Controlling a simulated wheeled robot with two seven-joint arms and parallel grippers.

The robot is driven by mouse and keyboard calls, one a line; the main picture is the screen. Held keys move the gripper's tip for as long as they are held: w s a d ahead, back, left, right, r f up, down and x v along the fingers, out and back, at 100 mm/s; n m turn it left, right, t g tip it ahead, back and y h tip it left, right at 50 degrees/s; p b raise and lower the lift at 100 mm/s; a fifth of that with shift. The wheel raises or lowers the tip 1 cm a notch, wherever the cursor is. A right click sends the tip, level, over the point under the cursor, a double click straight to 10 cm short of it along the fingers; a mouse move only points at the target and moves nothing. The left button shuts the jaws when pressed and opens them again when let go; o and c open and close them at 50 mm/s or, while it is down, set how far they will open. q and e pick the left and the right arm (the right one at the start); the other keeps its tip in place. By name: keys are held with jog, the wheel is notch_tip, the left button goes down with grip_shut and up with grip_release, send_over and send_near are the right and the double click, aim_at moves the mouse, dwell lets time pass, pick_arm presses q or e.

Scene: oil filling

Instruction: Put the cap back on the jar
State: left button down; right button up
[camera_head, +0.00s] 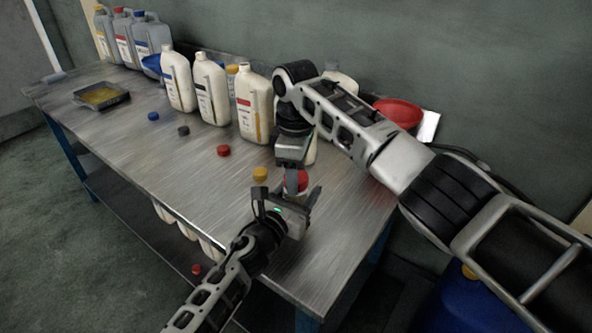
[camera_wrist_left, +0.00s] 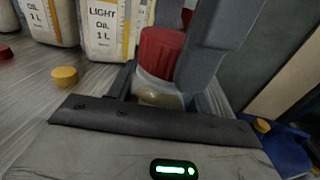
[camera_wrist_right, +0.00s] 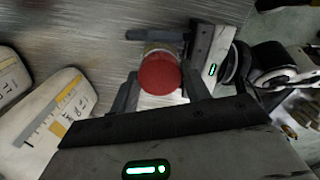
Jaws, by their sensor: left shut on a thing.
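A small clear jar (camera_wrist_left: 158,92) with amber contents stands upright between the fingers of my left gripper (camera_wrist_left: 155,85), which is shut on it near the table's front. The red cap (camera_wrist_left: 160,52) sits on top of the jar and looks level. It also shows in the head view (camera_head: 297,180) and, from above, in the right wrist view (camera_wrist_right: 159,74). My right gripper (camera_wrist_right: 160,72) is above the jar with one finger on each side of the cap. Its fingers look slightly apart from the cap, so it appears open. Whether the cap is threaded tight cannot be seen.
Loose caps lie on the metal table (camera_head: 140,170): yellow (camera_head: 260,174), red (camera_head: 223,151), black (camera_head: 183,131) and blue (camera_head: 153,116). White oil bottles (camera_head: 211,90) stand along the back, with a red funnel (camera_head: 398,112) right. A tray (camera_head: 102,96) is far left.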

jog(key=c, duration=0.5)
jog(key=m, duration=0.6)
jog(key=shift+a, duration=0.1)
jog(key=m, duration=0.5)
jog(key=o, duration=1.1)
notch_tip(320, 180, up, 12)
